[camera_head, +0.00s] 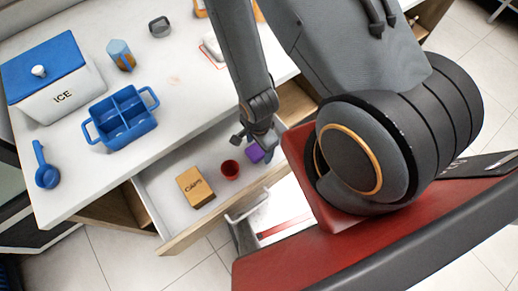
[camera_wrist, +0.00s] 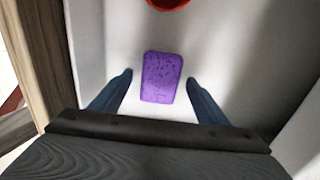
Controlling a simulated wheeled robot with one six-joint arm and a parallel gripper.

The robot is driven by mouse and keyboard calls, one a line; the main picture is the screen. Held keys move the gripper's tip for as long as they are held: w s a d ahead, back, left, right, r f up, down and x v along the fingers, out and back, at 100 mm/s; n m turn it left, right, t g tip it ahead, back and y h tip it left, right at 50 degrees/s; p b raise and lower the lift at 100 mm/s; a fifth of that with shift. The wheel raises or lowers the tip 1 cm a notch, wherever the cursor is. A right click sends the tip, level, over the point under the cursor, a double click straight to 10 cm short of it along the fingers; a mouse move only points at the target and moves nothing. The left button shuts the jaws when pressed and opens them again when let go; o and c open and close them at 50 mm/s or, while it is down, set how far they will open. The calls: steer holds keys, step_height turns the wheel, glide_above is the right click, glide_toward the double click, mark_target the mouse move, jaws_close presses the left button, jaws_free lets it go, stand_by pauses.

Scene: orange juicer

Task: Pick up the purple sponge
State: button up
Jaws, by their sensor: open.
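The purple sponge (camera_wrist: 161,78) lies flat on the white floor of an open drawer (camera_head: 155,188). In the wrist view it sits between and slightly beyond the two blue fingertips of my gripper (camera_wrist: 159,77), with a gap on each side. My gripper is open and empty. In the head view the sponge (camera_head: 254,153) shows only in part, beside my gripper (camera_head: 256,140), with my arm hiding the area to its right.
In the drawer, a red cup (camera_head: 230,170) stands just left of the sponge, and a tan box (camera_head: 195,187) lies further left. The drawer's wooden front wall (camera_wrist: 35,60) is close to my gripper. A blue divided caddy (camera_head: 122,118) and an ice box (camera_head: 62,97) stand on the counter above.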

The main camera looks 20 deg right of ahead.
mark_target(259, 149)
steer(key=shift+f, duration=0.1)
steer(key=c, duration=1.2)
steer(key=shift+w+r, duration=0.1)
steer(key=shift+r, duration=0.5)
step_height(259, 149, up, 9)
steer(key=p, duration=0.3)
steer(key=shift+f, duration=0.1)
